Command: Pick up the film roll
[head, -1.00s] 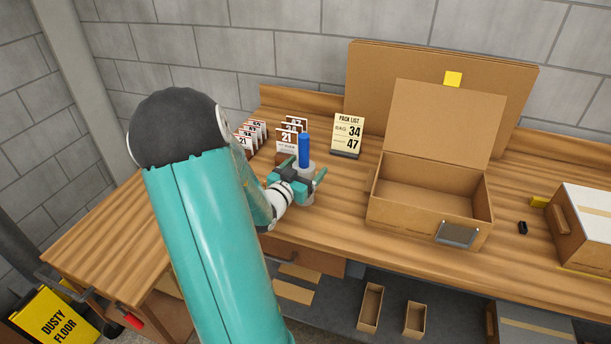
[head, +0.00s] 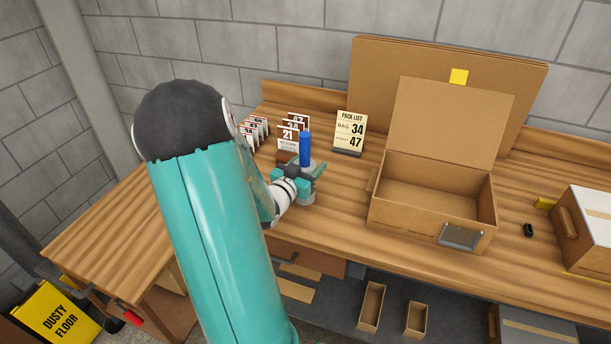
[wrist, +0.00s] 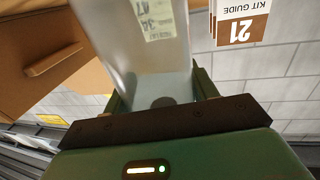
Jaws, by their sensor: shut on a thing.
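The film roll is a pale, translucent upright cylinder with a blue top part (head: 305,148). It stands out over the left part of the workbench (head: 340,215). My gripper (head: 306,174) is shut around its pale body, below the blue part. In the wrist view, which is upside down, the pale film roll (wrist: 150,55) fills the space between my two green fingers (wrist: 158,90).
An open cardboard box (head: 425,205) stands right of the roll. A pack list sign (head: 349,132) and numbered kit cards (head: 288,140) stand behind. A closed box (head: 590,230) and a small black item (head: 528,230) are at far right.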

